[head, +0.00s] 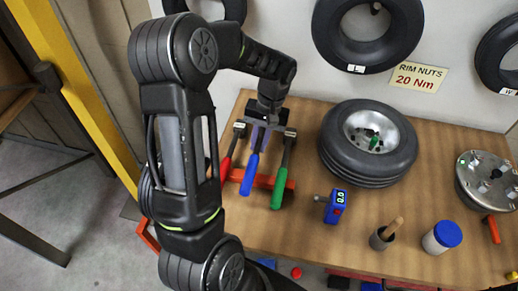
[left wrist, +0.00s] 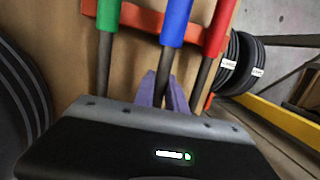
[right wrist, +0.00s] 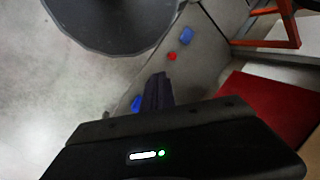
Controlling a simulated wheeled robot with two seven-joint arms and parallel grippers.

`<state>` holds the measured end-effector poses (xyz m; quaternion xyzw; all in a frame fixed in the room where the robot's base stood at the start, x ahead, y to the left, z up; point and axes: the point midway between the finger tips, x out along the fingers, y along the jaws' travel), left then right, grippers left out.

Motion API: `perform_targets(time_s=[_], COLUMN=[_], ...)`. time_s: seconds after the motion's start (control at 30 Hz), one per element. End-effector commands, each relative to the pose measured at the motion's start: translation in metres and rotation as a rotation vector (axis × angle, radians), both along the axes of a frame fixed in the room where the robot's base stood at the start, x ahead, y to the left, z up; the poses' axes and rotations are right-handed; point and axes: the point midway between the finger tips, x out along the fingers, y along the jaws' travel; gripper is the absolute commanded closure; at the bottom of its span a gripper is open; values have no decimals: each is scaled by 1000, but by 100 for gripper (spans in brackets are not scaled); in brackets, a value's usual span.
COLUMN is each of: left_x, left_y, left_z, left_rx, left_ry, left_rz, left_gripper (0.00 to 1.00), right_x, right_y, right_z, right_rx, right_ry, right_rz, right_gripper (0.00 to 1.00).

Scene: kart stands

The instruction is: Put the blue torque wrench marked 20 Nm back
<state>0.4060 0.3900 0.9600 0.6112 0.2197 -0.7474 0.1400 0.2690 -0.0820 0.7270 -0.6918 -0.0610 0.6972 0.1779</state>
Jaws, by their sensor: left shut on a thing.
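The blue torque wrench (head: 250,174) is in the red rack (head: 262,181) on the bench, between the red-handled wrench (head: 227,163) and the green-handled wrench (head: 281,182). My left gripper (head: 266,130) is shut on the blue wrench's shaft near its upper end. In the left wrist view the fingers (left wrist: 165,92) close around the shaft below the blue handle (left wrist: 175,22). The blue handle lies against or over the red bar; exact seating cannot be told. No 20 Nm marking is readable on it. My right gripper (right wrist: 158,92) looks shut and empty, above the floor.
A wheel (head: 368,143) lies right of the rack. A blue device (head: 335,206), a cup with a wooden handle (head: 383,236), a blue-lidded jar (head: 442,237) and a metal hub (head: 487,180) stand on the bench. A wall sign (head: 417,77) reads RIM NUTS 20 Nm.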

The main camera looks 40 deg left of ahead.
Motion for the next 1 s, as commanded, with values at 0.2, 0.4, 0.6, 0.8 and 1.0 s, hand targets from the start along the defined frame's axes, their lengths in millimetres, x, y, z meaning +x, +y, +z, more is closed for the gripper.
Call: perform_targets(time_s=[0.2,0.4,0.6,0.8,1.0], left_x=[0,0,0,0,-1], left_y=[0,0,0,0,0], left_z=[-30,-33,-36,-37,-37], left_rx=[0,0,0,-1,-1], left_ry=[2,0,0,1,1], left_rz=[-1,-1,-1,-1,-1], left_gripper=[100,100,100,73,62], right_x=[0,0,0,0,0], right_y=[1,1,1,1,1], right_z=[-9,-8,-10,-10,-10], right_rx=[2,2,2,3,3], right_ry=[-3,-4,-4,-5,-5], right_rz=[0,0,1,0,0], right_gripper=[100,100,100,100,100])
